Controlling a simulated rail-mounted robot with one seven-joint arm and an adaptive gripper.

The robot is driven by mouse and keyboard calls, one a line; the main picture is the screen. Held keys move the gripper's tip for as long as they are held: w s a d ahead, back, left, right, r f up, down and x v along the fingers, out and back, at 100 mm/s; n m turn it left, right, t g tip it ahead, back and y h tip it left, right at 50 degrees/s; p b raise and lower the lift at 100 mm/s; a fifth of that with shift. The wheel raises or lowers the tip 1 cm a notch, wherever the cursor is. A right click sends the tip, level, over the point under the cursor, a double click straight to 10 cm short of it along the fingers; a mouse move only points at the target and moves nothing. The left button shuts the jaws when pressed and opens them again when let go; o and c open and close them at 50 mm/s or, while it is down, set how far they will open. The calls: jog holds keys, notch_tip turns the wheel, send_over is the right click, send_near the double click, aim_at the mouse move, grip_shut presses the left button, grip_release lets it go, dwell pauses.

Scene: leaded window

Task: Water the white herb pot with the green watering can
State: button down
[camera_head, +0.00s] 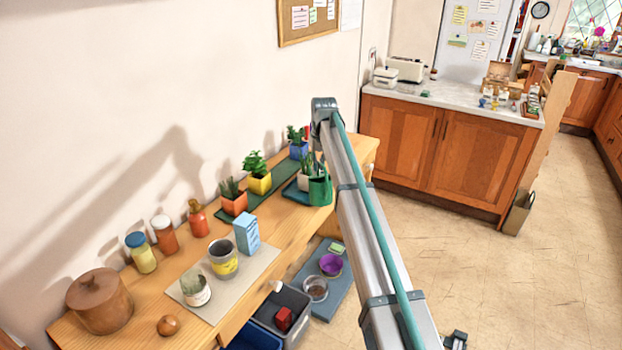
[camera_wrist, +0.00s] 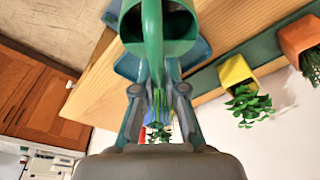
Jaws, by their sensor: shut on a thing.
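The green watering can (camera_head: 319,190) is at the right end of the wooden counter, over or on a blue tray (camera_head: 292,192). A white pot (camera_head: 304,183) with upright green leaves is close to the left of the can, partly covered by it. My gripper (camera_wrist: 158,92) is shut on the can's handle in the wrist view, where the can (camera_wrist: 160,45) shows its dark open top. Green leaves show between the fingers there; I cannot tell which pot they belong to. In the head view my gripper is hidden by the arm. I see no water.
Blue (camera_head: 298,150), yellow (camera_head: 260,183) and orange (camera_head: 234,203) plant pots stand on a green strip by the wall. A blue carton (camera_head: 247,232) and jars stand nearer.

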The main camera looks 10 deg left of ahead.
jog(key=shift+w+a+r+g+h+p, duration=0.2)
jog(key=shift+r+g+p, duration=0.3)
jog(key=shift+p, duration=0.45)
jog(key=shift+w+a+r+g+h+p, duration=0.1)
jog(key=shift+w+r+g+h+p, duration=0.15)
jog(key=shift+r+p, duration=0.5)
dwell(1.2)
jog(key=shift+d+f, duration=0.1)
jog(key=shift+f, duration=0.2)
jog(key=shift+s+d+f+t+y+b, duration=0.2)
jog(key=shift+s+f+t+b, duration=0.25)
jog(key=shift+f+b, duration=0.3)
jog(key=shift+s+f+t+y+b, duration=0.1)
jog(key=shift+f+t+y+b, duration=0.25)
jog(key=shift+b, duration=0.3)
jog(key=shift+r, duration=0.15)
jog(key=shift+r+p, duration=1.45)
jog(key=shift+r, duration=1.5)
jog(key=shift+f, duration=0.1)
